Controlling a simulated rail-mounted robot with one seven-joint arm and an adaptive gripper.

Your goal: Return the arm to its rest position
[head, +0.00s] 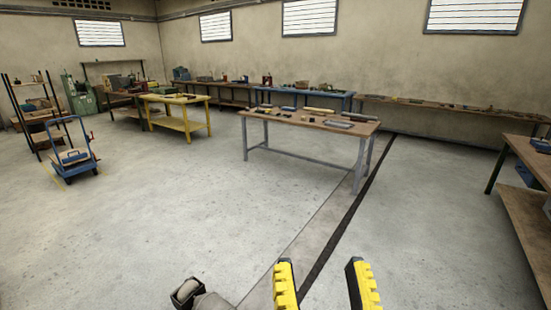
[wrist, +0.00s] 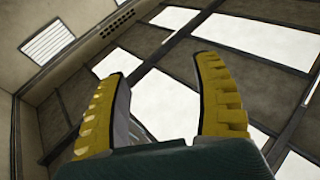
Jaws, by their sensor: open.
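My gripper (head: 322,285) shows at the bottom of the head view, its two yellow ridged fingers spread apart with nothing between them. In the wrist view my gripper (wrist: 163,95) is also open and empty, and it points up at the ceiling (wrist: 172,105) and its bright panels. The rest of the arm is mostly out of view. No sheet roll is held, and I cannot make one out for certain.
A wooden-topped table (head: 300,121) with several small items stands ahead, well beyond my gripper. A workbench (head: 530,160) is at the right edge. A yellow table (head: 172,100) and a blue cart (head: 72,155) are at the left. The floor (head: 150,230) between is clear.

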